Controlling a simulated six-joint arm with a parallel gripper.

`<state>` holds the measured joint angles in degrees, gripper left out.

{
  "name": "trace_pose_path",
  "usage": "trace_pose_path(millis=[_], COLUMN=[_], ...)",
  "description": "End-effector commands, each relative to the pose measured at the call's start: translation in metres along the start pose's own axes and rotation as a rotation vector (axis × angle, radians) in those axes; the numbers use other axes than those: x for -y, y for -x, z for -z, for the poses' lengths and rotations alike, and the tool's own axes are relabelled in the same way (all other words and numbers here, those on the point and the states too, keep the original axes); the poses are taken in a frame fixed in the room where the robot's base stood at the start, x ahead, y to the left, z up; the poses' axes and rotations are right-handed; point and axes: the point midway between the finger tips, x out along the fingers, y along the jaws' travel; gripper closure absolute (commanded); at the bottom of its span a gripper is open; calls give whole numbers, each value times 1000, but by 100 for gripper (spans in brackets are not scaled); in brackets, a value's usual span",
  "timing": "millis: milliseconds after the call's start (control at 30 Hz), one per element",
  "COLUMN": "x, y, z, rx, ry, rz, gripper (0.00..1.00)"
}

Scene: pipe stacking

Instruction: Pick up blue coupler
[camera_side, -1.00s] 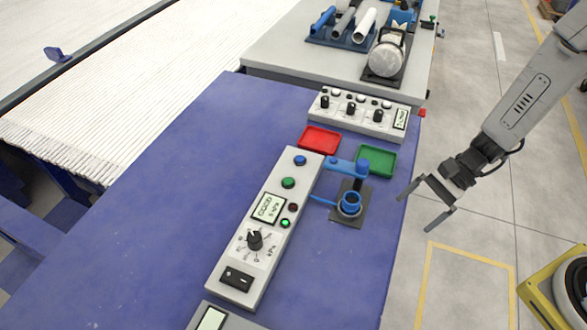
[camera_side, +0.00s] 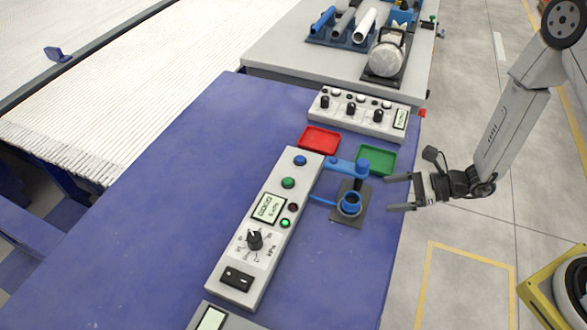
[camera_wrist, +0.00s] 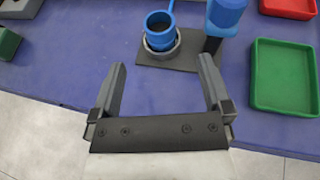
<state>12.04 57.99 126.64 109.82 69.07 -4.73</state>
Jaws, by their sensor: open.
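The blue coupler (camera_side: 350,203) is a short open ring standing upright in a grey holder on a dark square plate (camera_side: 345,221). In the wrist view the blue coupler (camera_wrist: 161,29) is at the top, ahead of the fingers and roughly between their lines. My gripper (camera_side: 388,193) is open and empty at the table's right edge, right of the coupler and apart from it. In the wrist view my gripper (camera_wrist: 163,78) has both fingers spread, pointing up toward the coupler.
A blue post with an arm (camera_side: 350,168) stands just behind the coupler. A red tray (camera_side: 320,140) and a green tray (camera_side: 377,158) lie behind. A control panel (camera_side: 265,225) runs along the left. The purple table (camera_side: 330,285) is clear in front.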

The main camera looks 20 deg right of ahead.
Motion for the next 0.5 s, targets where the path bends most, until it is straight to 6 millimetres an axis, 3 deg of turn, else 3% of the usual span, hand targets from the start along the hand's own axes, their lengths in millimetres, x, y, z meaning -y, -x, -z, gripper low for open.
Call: trace_pose_path(millis=[500], x=[-1], y=[-54], z=[0], rx=[-1], ry=[2], rz=[-4], gripper=[0])
